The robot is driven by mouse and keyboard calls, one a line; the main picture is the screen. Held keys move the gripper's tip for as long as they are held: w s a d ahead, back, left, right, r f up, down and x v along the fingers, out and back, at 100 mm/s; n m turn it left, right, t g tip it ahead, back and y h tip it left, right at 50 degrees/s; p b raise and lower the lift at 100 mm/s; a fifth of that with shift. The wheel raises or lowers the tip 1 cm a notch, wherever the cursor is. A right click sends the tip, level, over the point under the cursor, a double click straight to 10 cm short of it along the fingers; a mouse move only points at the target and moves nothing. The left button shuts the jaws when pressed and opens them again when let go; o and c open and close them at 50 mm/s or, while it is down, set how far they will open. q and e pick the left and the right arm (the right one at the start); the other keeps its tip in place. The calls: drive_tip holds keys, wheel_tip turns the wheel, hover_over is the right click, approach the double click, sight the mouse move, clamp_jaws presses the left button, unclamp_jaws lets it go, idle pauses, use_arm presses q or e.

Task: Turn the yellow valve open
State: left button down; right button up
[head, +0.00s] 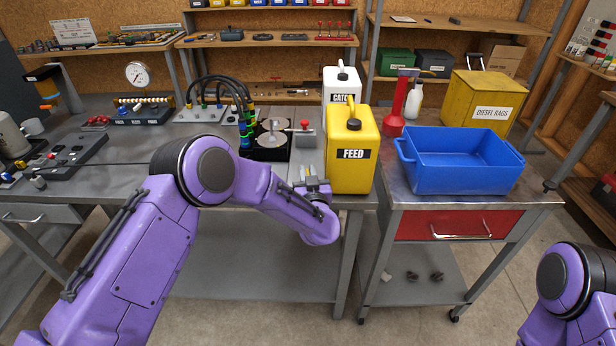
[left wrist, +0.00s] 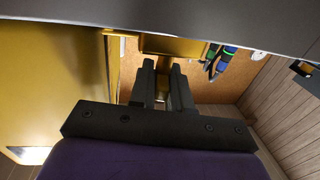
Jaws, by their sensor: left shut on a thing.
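The yellow FEED jug (head: 350,158) stands upright at the right end of the grey bench. My left gripper (head: 312,180) is low beside the jug's left side, at the bench's front edge. In the left wrist view its fingers (left wrist: 163,84) are close together, shut on a small yellow part (left wrist: 174,45) that I take to be the yellow valve. The fingers hide much of this part, so I cannot tell how far it is turned. The jug's yellow side (left wrist: 50,75) fills the left of that view. My right gripper is out of view; only part of that arm shows.
The white CATCH jug (head: 341,84) stands behind the FEED jug. A stand with black hoses (head: 236,92) and a small red-knobbed fixture (head: 304,126) are left of it. A blue bin (head: 462,172) sits on the cart at right. The floor in front is clear.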

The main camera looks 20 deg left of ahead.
use_arm(q)
drive_tip(key=n+y, duration=0.1)
drive_tip(key=n+g+y+b, duration=0.1)
drive_tip(key=shift+d+f+g+y, duration=0.1)
drive_tip(key=shift+f+g+y, duration=0.1)
drive_tip(key=shift+g+y, duration=0.15)
drive_tip(key=shift+r+n+g+y+b, duration=0.15)
drive_tip(key=shift+n+g+y+b, duration=0.2)
drive_tip(key=shift+y, duration=0.2)
drive_tip(key=c, duration=1.2)
unclamp_jaws()
drive_tip(key=shift+o, duration=0.2)
drive_tip(key=b+v, duration=0.2)
drive_tip(key=v, duration=0.8)
drive_tip(key=shift+s, duration=0.25)
drive_tip(key=shift+d, duration=0.1)
